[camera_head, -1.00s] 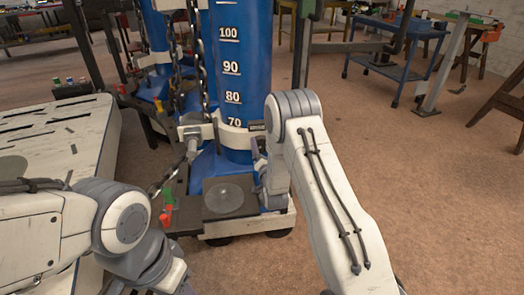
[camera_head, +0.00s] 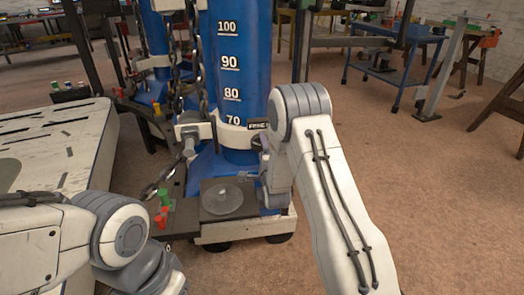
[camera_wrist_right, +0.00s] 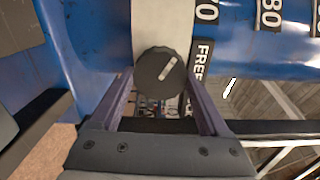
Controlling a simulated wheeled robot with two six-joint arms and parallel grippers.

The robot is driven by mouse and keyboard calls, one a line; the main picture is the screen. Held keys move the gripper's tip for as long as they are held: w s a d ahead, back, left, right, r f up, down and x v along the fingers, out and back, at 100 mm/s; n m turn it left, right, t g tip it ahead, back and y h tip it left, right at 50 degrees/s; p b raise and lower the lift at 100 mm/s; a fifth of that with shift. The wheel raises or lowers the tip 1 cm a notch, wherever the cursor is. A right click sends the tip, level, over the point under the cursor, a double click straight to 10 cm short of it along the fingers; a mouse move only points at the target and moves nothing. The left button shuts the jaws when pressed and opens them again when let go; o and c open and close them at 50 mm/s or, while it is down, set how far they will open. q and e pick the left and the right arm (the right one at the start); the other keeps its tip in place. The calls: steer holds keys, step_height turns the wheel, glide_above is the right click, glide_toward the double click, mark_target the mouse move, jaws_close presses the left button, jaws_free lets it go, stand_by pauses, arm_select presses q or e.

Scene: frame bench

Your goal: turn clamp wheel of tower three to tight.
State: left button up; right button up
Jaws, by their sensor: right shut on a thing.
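A blue tower (camera_head: 240,75) with a white number scale stands in the middle of the head view. A white collar (camera_head: 232,133) wraps around it below the 70 mark. In the right wrist view the clamp wheel (camera_wrist_right: 160,73) is a dark round knob with a pale slanted line, set against the white collar (camera_wrist_right: 158,22). My right gripper (camera_wrist_right: 159,90) is shut on the wheel, one purple finger on each side. In the head view my right arm mostly hides the wheel. My left arm shows at lower left, its gripper out of frame.
A dark label plate (camera_wrist_right: 200,75) reading FREE, partly cut off, sits beside the wheel. A chain (camera_head: 200,70) hangs left of the tower. A pale slatted bench (camera_head: 70,135) stands at left. A blue cart (camera_head: 395,60) stands farther back; the floor at right is open.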

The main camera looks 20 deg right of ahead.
steer(key=m+b, duration=0.3)
steer(key=m, duration=0.3)
steer(key=m+b, duration=0.3)
steer(key=m, duration=0.2)
steer(key=shift+f+m, duration=0.2)
steer(key=shift+m, duration=0.2)
stand_by(0.3)
steer(key=o, duration=1.2)
steer(key=shift+o, duration=0.2)
steer(key=s+a, duration=0.2)
steer(key=s, duration=0.8)
steer(key=shift+s+p, duration=0.15)
steer(key=shift+p, duration=0.2)
